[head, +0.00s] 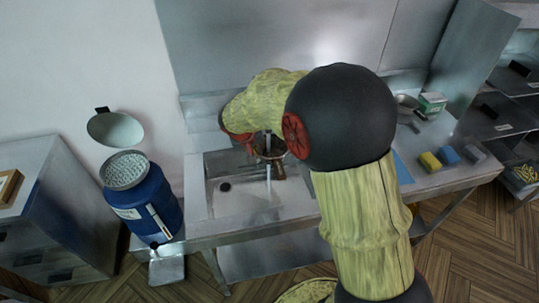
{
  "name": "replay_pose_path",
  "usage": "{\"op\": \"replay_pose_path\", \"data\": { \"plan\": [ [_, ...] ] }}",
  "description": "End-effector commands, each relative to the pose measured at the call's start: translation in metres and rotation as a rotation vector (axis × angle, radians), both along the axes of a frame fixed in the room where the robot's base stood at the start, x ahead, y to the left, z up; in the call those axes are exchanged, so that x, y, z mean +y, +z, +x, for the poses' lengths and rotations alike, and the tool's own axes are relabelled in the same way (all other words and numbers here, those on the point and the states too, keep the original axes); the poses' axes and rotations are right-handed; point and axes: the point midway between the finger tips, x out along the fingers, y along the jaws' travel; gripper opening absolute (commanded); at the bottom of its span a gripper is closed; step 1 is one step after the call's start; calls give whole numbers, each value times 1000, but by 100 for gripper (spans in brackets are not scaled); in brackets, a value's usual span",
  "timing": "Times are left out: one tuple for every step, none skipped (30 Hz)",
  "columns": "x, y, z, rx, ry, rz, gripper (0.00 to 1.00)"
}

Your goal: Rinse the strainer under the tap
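The steel sink (196,200) is set in the counter at the middle of the head view, with a dark drain (225,187) in its basin. A round, dark brownish piece (270,148), perhaps the strainer or part of my gripper, is above the basin. A thin pale vertical streak (268,188), like running water, passes through it and down into the basin. My arm reaches over the sink from the right and hides most of the tap area. The fingers are too small and covered to make out, and I cannot tell what they hold.
Yellow (430,162) and blue (448,155) blocks and a green-white box (432,103) lie on the right counter. A dark shelf stands far right.

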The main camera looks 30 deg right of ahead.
Motion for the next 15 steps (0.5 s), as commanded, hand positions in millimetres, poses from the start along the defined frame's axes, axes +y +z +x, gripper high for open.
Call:
{"op": "replay_pose_path", "data": {
  "plan": [
    [-2,0,1,0,-1,0,0],
    [-3,0,1,0,-1,0,0],
    [-4,0,1,0,-1,0,0],
    [-4,0,1,0,-1,0,0],
    [-4,0,1,0,0,0,0],
    [-4,0,1,0,0,0,0],
    [-4,0,1,0,0,0,0],
    [-4,0,1,-1,0,0,0],
    [-4,0,1,-1,0,0,0],
    [-4,0,1,-1,0,0,0],
    [-4,0,1,-1,0,0,0],
    [-3,0,1,-1,0,0,0],
    [-3,0,1,-1,0,0,0],
    [-2,0,1,-1,0,0,0],
    [-1,0,1,-1,1,-1,0]
  ]
}}
